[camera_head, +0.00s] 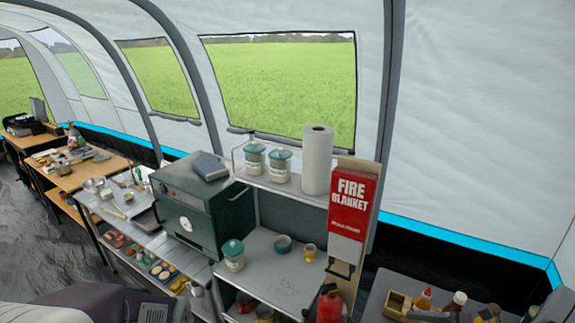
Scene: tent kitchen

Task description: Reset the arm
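Neither my left nor my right gripper shows in the head view. A grey and dark rounded shape (100,298) at the bottom left edge looks like part of my own body or arm. It hides part of the floor and the lower front of the counter. The task names no object.
A metal counter (262,270) holds a dark green oven box (195,210), a lidded jar (233,256) and small cups. A shelf (262,181) carries jars and a paper roll (317,160). A red fire blanket box (350,205) and extinguisher (329,306) stand right. Dark floor (40,240) lies left.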

